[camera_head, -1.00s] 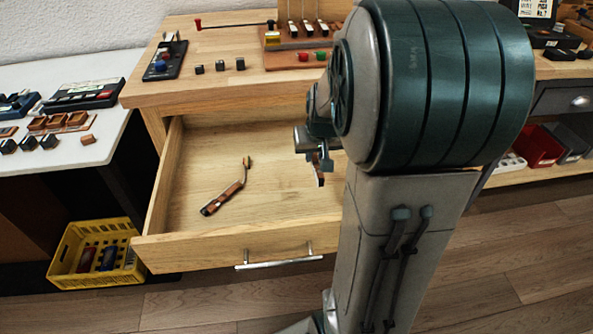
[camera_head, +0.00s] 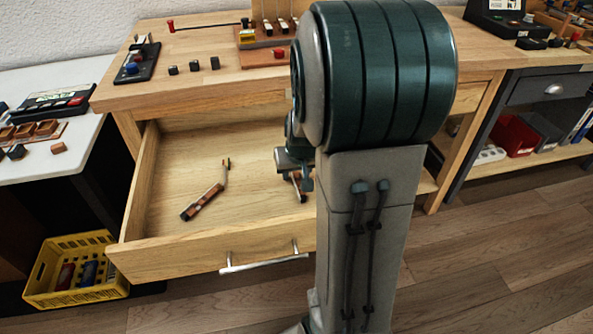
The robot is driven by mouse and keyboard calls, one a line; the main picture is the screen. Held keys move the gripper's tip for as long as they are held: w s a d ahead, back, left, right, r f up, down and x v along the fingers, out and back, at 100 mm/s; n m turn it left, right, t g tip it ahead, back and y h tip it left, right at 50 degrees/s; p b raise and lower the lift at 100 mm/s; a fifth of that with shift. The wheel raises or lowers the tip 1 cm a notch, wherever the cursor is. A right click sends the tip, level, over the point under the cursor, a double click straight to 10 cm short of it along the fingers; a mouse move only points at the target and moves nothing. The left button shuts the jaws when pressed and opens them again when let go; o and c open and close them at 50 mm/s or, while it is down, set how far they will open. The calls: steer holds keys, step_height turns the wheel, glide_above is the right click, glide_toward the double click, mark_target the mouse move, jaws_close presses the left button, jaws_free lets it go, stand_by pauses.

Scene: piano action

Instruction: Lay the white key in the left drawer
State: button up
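The left drawer (camera_head: 170,246) is pulled open under the wooden bench. A brown wooden part (camera_head: 203,201) with a thin stem lies on its floor, left of centre. My gripper (camera_head: 299,184) is low over the right part of the drawer, partly hidden by my arm. A small brown, dark-ended piece shows at its fingers, but I cannot tell whether they hold it or what it is. I cannot make out a white key for certain.
The bench top (camera_head: 190,92) carries a dark tray (camera_head: 137,62), several small dark blocks, a red block (camera_head: 280,52) and a rack at the back. A yellow crate (camera_head: 75,298) stands on the floor at left. The drawer's left and middle floor is mostly clear.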

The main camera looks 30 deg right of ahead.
steer(key=p+v, duration=0.4)
steer(key=v, duration=0.8)
steer(key=shift+r, duration=0.15)
stand_by(1.1)
